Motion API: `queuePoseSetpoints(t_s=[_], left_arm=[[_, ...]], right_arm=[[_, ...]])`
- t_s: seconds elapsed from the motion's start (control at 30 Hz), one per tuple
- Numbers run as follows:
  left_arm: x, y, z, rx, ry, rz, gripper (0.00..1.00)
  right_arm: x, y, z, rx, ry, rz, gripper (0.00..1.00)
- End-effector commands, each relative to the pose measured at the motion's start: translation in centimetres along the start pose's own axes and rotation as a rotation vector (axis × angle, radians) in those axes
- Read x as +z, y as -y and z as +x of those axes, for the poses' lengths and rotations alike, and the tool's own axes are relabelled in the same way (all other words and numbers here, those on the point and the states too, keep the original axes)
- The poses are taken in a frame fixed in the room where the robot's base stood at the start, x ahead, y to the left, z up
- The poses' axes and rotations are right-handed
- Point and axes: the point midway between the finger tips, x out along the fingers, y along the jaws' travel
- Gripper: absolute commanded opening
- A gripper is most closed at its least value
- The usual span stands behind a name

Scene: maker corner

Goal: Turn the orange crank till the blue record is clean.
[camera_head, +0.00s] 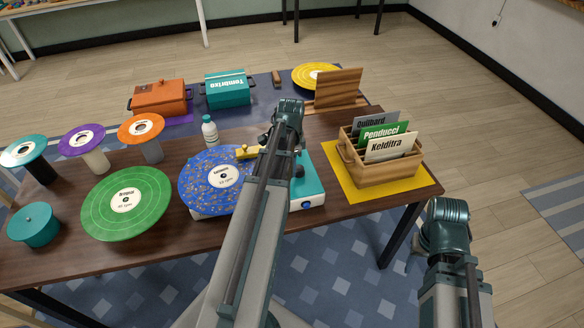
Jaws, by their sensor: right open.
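The blue record (212,179) lies on a white and teal machine (307,183) on the table. Orange-brown specks cover much of its blue surface around the white label. A yellow part (247,152) sits at the record's far right edge. My left arm crosses in front of the machine and covers its middle; I cannot make out the orange crank. My left gripper is hidden behind that arm, so its jaws do not show. My right gripper (414,243) is open, mostly hidden behind my right arm, off the table's right front edge and away from the machine.
A green record (126,203) and a teal round box (34,224) lie left. Several records on stands are behind them. A white bottle (209,130) stands behind the blue record. A wooden crate (387,170) of sleeves sits on a yellow mat (347,187) to the right.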

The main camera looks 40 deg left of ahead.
Motion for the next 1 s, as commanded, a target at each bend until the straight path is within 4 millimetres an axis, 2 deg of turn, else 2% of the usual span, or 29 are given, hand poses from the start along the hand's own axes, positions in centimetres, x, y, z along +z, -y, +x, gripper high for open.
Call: queuePoseSetpoints(t_s=[0.5, 0.53, 0.67, 0.7, 1.0], left_arm=[[-0.01, 0.20, -0.02, -0.003, -0.001, 0.016, 0.00], [-0.01, 0.20, -0.02, -0.003, -0.001, 0.016, 0.27], [-0.01, 0.18, -0.02, -0.002, -0.001, 0.015, 0.50], [0.00, 0.16, -0.02, -0.002, -0.001, 0.015, 0.54], [0.00, 0.10, -0.08, -0.001, 0.000, 0.016, 0.54]], right_arm=[[0.00, 0.00, -0.02, 0.000, 0.000, 0.000, 0.50], [0.00, 0.00, -0.02, 0.000, 0.000, 0.000, 0.50], [0.00, 0.00, -0.02, 0.000, 0.000, 0.000, 0.50], [0.00, 0.00, -0.02, 0.000, 0.000, 0.000, 0.50], [0.01, -0.01, -0.08, 0.000, 0.000, 0.000, 0.50]])
